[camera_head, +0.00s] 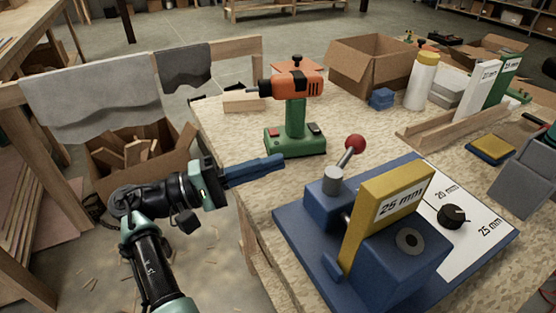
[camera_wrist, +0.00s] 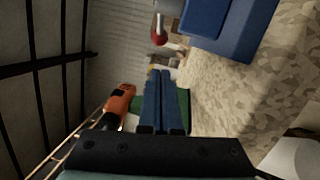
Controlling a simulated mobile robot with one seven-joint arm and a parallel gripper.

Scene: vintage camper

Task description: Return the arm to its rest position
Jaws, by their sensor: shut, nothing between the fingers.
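My gripper (camera_head: 254,170) is at the end of my arm on the left of the head view, over the near left edge of the workbench. Its long blue fingers point right and lie together, shut with nothing between them. They also show side by side in the middle of the wrist view (camera_wrist: 164,100). My arm reaches up from the bottom of the head view and bends to the right at the wrist. The gripper looks apart from the green-based drill stand and the blue fixture, on whose left it hangs.
The workbench (camera_head: 225,120) bears an orange and green drill stand (camera_head: 296,118) behind the fingers and a blue fixture with a yellow 25 mm plate (camera_head: 388,212) to their right. A cardboard box with wood scraps (camera_head: 160,175) stands on the floor behind my arm. Grey cloths (camera_head: 90,95) hang on a rail.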

